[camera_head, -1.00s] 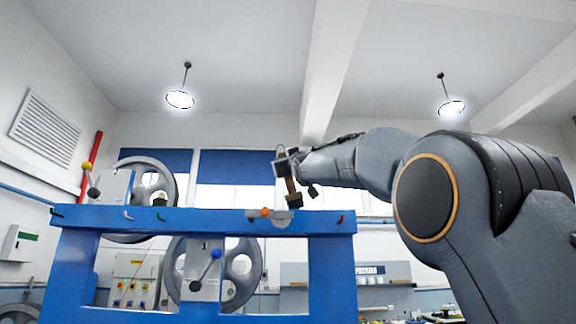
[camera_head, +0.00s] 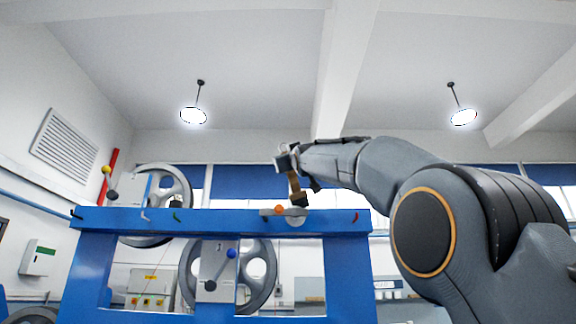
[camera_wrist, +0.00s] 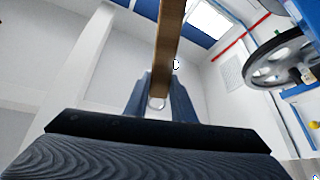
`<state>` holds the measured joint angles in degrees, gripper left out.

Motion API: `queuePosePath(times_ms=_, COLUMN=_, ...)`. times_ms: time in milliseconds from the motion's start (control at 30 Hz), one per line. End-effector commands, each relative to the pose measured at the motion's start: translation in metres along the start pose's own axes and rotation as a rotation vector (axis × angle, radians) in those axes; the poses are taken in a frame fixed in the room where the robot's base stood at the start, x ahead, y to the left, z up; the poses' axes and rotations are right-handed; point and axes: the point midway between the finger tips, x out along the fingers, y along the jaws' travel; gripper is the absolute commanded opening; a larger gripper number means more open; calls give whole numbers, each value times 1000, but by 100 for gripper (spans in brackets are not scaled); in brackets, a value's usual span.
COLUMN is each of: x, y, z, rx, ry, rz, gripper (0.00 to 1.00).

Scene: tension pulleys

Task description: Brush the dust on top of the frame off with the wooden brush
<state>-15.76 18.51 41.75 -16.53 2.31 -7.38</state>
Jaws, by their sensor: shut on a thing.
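The wooden brush (camera_head: 294,182) has a brown handle and a dark head. It hangs tilted from my gripper (camera_head: 287,160), which is shut on the handle. In the wrist view the handle (camera_wrist: 168,50) runs up from between the fingers of my gripper (camera_wrist: 159,100); the brush head is not visible there. The blue frame (camera_head: 225,223) stands below, with a wide top beam. The brush head is at the beam's top edge, near its right end; I cannot tell whether it touches. The dust on top cannot be made out from this low view.
An orange ball (camera_head: 279,209) and a grey rounded plate (camera_head: 296,213) sit on the beam just below the brush. Small coloured hooks line the beam. One spoked pulley (camera_head: 163,195) is behind the left end, another (camera_head: 255,275) below.

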Motion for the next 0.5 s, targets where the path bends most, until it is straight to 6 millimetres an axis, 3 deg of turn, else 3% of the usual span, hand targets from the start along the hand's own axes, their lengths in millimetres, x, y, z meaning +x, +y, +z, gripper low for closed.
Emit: queuePosePath(times_ms=500, x=-4, y=18, z=2, rx=0, ry=-1, rz=0, gripper=0)
